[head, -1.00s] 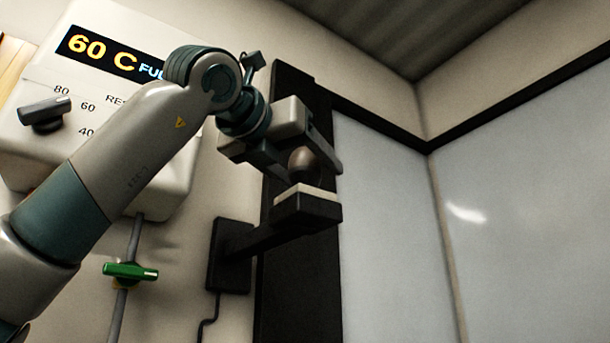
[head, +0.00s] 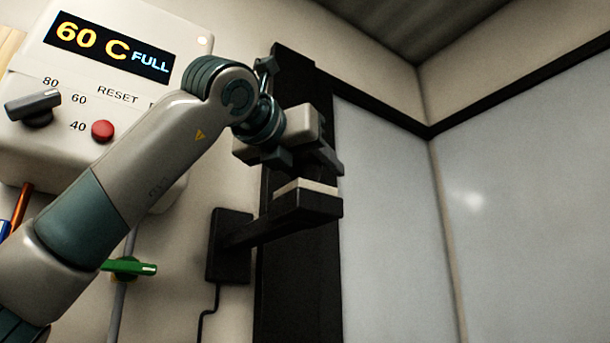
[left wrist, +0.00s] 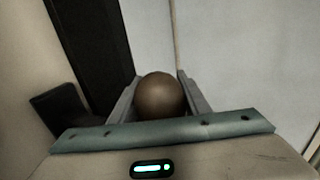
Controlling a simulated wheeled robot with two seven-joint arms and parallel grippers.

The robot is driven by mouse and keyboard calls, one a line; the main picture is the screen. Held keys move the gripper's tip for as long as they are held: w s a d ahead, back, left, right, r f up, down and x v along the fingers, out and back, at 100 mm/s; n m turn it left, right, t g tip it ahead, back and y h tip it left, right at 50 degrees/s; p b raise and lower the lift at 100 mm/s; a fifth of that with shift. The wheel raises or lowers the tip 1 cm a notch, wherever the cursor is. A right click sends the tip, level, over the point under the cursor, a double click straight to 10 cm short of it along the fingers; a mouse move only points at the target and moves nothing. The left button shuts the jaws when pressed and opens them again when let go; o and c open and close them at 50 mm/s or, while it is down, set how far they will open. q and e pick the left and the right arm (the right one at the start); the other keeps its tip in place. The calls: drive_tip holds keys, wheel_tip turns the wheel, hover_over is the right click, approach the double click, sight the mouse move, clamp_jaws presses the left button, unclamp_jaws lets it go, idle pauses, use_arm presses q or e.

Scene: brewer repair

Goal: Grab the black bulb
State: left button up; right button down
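The bulb shows in the left wrist view as a dark brownish round ball (left wrist: 160,94) between the two fingers, filling the gap and meeting both. My left gripper (head: 305,163) is over the pale pad (head: 305,187) on a black wall bracket (head: 285,218), its fingers pointing right and slightly down. It looks shut on the bulb. In the head view the bulb is hidden by the gripper, so I cannot tell whether it still touches the pad. My right gripper is in neither view.
The brewer panel (head: 60,70) at upper left reads "60 C FULL", with a dark knob (head: 33,107) and a red button (head: 103,131). A green valve handle (head: 130,266) sits on a pipe below. A black post (head: 290,290) stands behind the bracket. The right side is clear.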

use_arm(q)
drive_tip(key=c, duration=0.4)
drive_tip(key=shift+r, duration=0.2)
drive_tip(key=shift+r, duration=0.75)
drive_tip(key=s+d+r, duration=0.2)
drive_tip(key=d+r, duration=0.1)
drive_tip(key=s+d+r, duration=0.5)
drive_tip(key=d+r, duration=0.1)
drive_tip(key=shift+s+r+b, duration=0.1)
drive_tip(key=shift+s+b, duration=0.2)
drive_tip(key=shift+s, duration=0.05)
drive_tip(key=shift+a, duration=0.15)
